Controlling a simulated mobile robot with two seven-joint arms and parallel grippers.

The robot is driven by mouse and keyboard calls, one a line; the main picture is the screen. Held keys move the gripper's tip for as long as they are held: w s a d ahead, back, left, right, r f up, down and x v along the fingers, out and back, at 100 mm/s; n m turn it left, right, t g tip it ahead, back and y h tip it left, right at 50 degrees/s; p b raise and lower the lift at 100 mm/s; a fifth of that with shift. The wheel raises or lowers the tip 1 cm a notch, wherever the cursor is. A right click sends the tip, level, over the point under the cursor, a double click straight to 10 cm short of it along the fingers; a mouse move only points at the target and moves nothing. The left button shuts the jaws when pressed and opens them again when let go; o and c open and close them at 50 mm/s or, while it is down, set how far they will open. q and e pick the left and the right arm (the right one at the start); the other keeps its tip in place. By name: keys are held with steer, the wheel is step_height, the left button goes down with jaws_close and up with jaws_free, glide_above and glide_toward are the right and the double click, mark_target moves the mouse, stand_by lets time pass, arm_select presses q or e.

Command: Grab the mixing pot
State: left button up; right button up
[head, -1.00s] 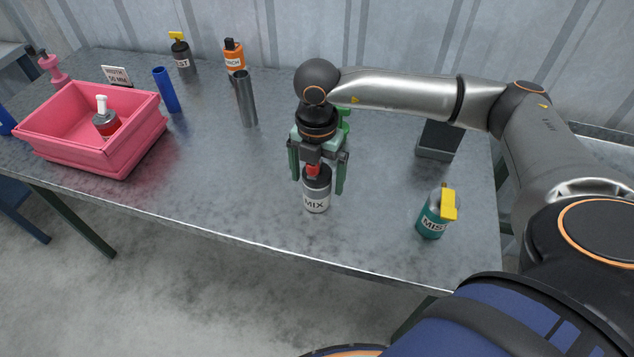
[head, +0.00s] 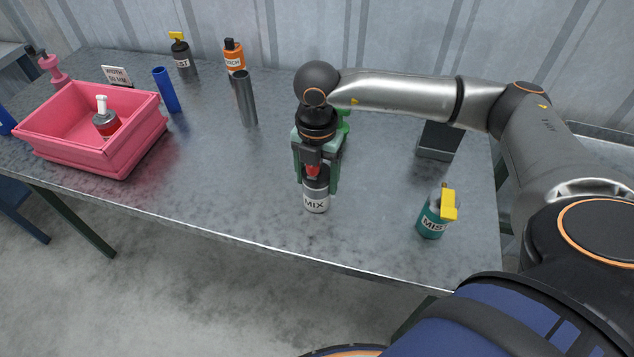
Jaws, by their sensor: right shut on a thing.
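The mixing pot (head: 316,203) is a small grey and black bottle with a red top and a white label reading MIX. It stands upright on the table near the front middle. My right gripper (head: 317,183) comes down on it from above, its green fingers shut on the pot from both sides. The fingers and gripper body hide part of the pot's upper half. My left gripper is not in view.
A teal MIST bottle (head: 431,220) with a yellow trigger stands to the right on the table (head: 230,185). Grey (head: 246,98) and blue (head: 166,90) tubes stand behind. The table's front edge is close.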

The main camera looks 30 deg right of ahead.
steer(key=shift+c, duration=0.7)
steer(key=shift+r, duration=0.1)
